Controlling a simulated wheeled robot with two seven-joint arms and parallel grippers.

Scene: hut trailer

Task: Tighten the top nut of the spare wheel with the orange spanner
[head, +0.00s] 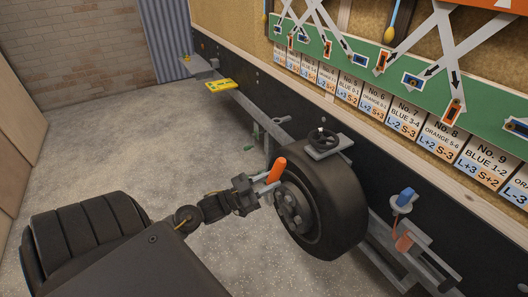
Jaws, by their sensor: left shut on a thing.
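The spare wheel (343,187) stands upright against the dark side of the trailer, with a grey hub (293,208) and several nuts facing left. My left gripper (259,191) is beside the upper left of the hub, shut on the orange spanner (277,170). The spanner's orange handle points up and to the right. Its grey part runs down by the jaws. The spanner's working end and the top nut are too small and partly hidden, so I cannot tell whether they touch. My right gripper is out of view.
A black handwheel on a grey bracket (325,145) sits above the tyre. A blue-topped part (405,198) and an orange part (404,243) stick out at right. A yellow-topped step (221,85) juts out farther back. The speckled floor (130,140) at left is clear.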

